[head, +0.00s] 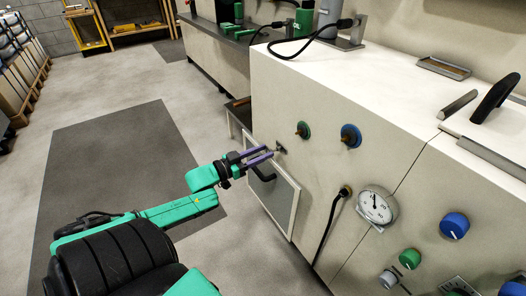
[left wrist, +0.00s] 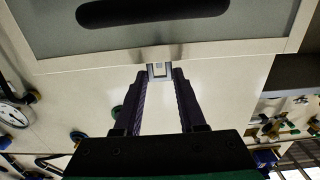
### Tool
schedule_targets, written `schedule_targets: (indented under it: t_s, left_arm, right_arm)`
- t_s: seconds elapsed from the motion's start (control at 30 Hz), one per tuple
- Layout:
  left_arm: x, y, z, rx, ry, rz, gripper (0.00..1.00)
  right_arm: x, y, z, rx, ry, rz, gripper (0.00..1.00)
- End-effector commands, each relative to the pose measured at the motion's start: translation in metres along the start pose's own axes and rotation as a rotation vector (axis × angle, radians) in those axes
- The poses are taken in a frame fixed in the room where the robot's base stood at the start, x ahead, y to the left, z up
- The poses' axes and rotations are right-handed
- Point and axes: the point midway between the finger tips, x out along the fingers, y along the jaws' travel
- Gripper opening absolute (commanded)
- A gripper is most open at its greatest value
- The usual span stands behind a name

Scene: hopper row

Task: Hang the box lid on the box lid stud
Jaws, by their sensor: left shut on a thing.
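The box lid (head: 280,200) is a grey panel with a pale frame and a dark handle, upright close to the cabinet's front face. It fills the top of the left wrist view (left wrist: 225,38). My left gripper (head: 270,151) is at the lid's top edge, its purple fingers closed on a small metal tab (left wrist: 160,70) at the middle of the lid's frame. A small dark metal piece (head: 280,148), possibly the box lid stud, shows just beyond the fingertips. I cannot tell whether the tab is around it, beside it or apart from it. My right gripper is not in view.
Green (head: 303,130) and blue (head: 351,136) fittings stick out of the cabinet (head: 400,110) right of the gripper. A gauge (head: 377,206), a black hose (head: 330,228) and knobs (head: 454,225) are further right. The floor (head: 200,110) on the left is clear.

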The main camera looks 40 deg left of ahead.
Motion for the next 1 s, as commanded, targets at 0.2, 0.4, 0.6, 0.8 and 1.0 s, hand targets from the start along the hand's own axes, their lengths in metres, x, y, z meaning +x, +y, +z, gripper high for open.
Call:
schedule_targets:
  t_s: [0.2,0.4,0.6,0.8,1.0]
  left_arm:
    - [0.0,0.0,-0.002,0.001,0.004,0.001,0.0]
    - [-0.01,0.0,-0.005,0.0,0.002,0.001,0.0]
    - [-0.021,0.0,-0.003,0.002,0.003,0.001,0.0]
    - [-0.021,0.0,-0.001,0.002,0.004,0.002,0.0]
    - [-0.021,0.0,-0.002,0.002,0.004,0.002,0.0]
  right_arm:
    - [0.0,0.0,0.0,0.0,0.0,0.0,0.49]
    - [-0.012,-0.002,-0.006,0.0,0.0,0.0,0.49]
    - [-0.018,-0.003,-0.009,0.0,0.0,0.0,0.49]
    - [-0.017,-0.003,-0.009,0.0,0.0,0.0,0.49]
    - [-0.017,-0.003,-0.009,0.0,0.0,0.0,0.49]
